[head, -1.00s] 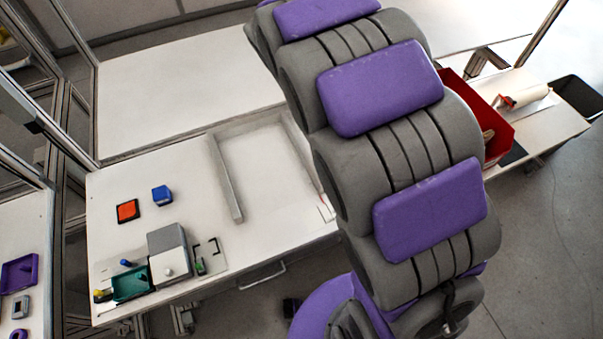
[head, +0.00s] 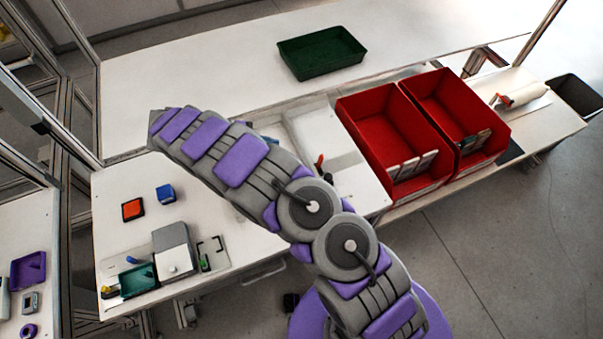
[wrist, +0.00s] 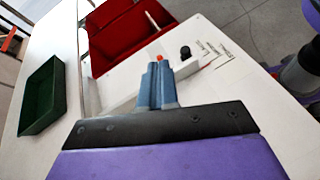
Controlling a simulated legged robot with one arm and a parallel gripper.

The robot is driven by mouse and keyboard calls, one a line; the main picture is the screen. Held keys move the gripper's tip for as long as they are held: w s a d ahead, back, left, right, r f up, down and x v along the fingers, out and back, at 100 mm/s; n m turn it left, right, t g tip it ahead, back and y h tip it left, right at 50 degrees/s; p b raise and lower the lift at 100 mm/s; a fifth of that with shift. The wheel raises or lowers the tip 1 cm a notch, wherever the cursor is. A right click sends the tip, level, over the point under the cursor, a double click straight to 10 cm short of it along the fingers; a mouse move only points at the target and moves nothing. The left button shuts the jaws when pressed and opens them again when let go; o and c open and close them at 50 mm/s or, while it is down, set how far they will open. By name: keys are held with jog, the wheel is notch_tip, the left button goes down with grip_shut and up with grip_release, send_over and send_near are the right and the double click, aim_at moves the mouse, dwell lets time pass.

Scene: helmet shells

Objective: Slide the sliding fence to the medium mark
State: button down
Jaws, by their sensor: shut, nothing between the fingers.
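The pale fixture with raised rails (head: 317,125), which seems to include the sliding fence, lies on the table, partly hidden by my arm. A red lever (head: 320,161) stands at its right part. In the wrist view a black knob (wrist: 185,52) stands on the white surface, with small printed labels (wrist: 213,52) to its right; their words are too small to read. A red tip (wrist: 158,58) shows just beyond my fingers. My gripper (wrist: 158,72) is shut and empty, pointing toward the knob area; contact cannot be told. In the head view my arm hides it.
Two red bins (head: 377,122) stand right of the fixture. A green tray (head: 301,66) lies on the far table. At the left are an orange-red block (head: 133,209), a blue block (head: 165,193) and a grey-and-white box (head: 173,258). Table space around the blocks is clear.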

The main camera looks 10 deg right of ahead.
jog(key=s+a+f+n+t, duration=0.1)
jog(key=s+a+f, duration=0.1)
jog(key=a+f, duration=0.2)
jog(key=s+a+f+n+t+p, duration=0.1)
jog(key=s+a+f+n, duration=0.1)
jog(key=a+f, duration=0.2)
jog(key=s+a+f+n+t, duration=0.1)
jog(key=s+a+f+n, duration=0.1)
jog(key=a+f, duration=0.2)
jog(key=shift+s+a+f+t+h+p, duration=0.1)
jog(key=shift+s+f+t+h+p, duration=0.05)
jog(key=shift+f, duration=0.5)
jog(key=shift+s+a+f+t+h+p, duration=0.1)
jog(key=shift+s+f+t+h+p, duration=0.05)
jog(key=shift+f, duration=0.45)
jog(key=x, duration=0.7)
jog(key=p+x, duration=0.1)
jog(key=x, duration=1.4)
jog(key=shift+d+r, duration=0.3)
jog(key=shift+d, duration=0.05)
jog(key=shift+w+d, duration=0.25)
jog(key=shift+d, duration=0.4)
jog(key=shift+w+d+b, duration=0.25)
jog(key=shift+d+b, duration=0.4)
jog(key=shift+d, duration=0.1)
